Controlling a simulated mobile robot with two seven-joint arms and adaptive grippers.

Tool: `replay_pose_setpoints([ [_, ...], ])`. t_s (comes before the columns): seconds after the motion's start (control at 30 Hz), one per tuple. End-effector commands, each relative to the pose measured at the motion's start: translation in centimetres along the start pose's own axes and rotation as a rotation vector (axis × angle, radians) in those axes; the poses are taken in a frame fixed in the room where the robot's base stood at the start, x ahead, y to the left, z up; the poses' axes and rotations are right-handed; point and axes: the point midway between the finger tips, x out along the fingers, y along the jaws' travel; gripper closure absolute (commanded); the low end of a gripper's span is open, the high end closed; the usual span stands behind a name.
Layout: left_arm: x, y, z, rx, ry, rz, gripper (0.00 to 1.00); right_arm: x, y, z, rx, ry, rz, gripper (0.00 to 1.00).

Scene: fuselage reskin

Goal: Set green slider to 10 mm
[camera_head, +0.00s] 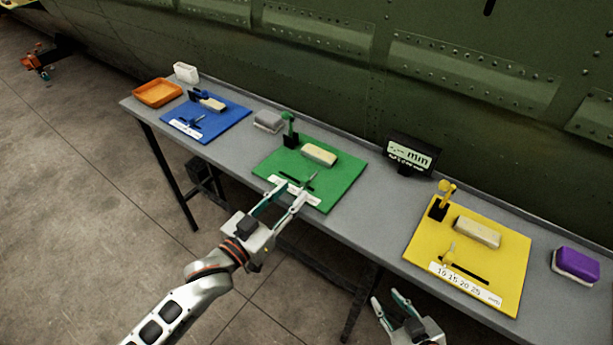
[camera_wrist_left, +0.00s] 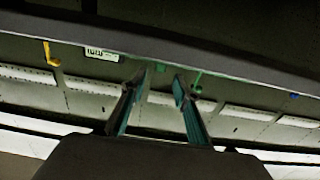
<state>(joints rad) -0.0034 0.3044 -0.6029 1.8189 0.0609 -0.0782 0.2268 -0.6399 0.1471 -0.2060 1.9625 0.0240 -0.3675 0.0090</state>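The green board (camera_head: 345,176) lies on the bench and has a dark slot with a thin upright slider handle (camera_head: 312,178) near the slot's right part. A white scale strip (camera_head: 312,200) runs along its near edge, partly covered by my left gripper, so its numbers cannot be read. My left gripper (camera_head: 290,187) is open and empty, with its fingertips over the strip, just short of the handle. In the left wrist view its two fingers (camera_wrist_left: 162,76) stand apart with nothing between them. My right gripper (camera_head: 387,297) is open and empty, off the bench's near edge.
A beige block (camera_head: 319,154) and a green clamp-like post (camera_head: 289,130) stand on the green board. A small display (camera_head: 410,155) stands behind, its reading unclear. A blue board (camera_head: 228,114) lies left, a yellow board (camera_head: 508,257) right. The fuselage wall (camera_head: 330,75) rises behind.

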Motion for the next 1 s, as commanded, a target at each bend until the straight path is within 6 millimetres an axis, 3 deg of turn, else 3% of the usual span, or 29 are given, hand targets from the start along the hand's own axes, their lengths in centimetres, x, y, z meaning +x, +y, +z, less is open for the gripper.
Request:
replay_pose_setpoints([
  [0.4,5.9,0.0,0.0,0.000,0.000,-0.001,0.69,-0.2,-0.9,0.4,0.012,-0.008,-0.010,0.69],
  [0.83,6.9,0.0,0.0,0.001,-0.001,0.000,0.69,-0.2,-0.9,0.3,0.013,-0.007,-0.009,0.69],
  [0.93,6.9,0.0,0.0,0.001,-0.001,0.000,0.95,-0.2,-0.9,0.4,0.013,-0.007,-0.009,0.69],
  [1.0,6.9,0.0,0.0,0.001,-0.001,0.000,1.00,-0.2,-0.8,0.4,0.012,-0.007,-0.008,0.69],
])
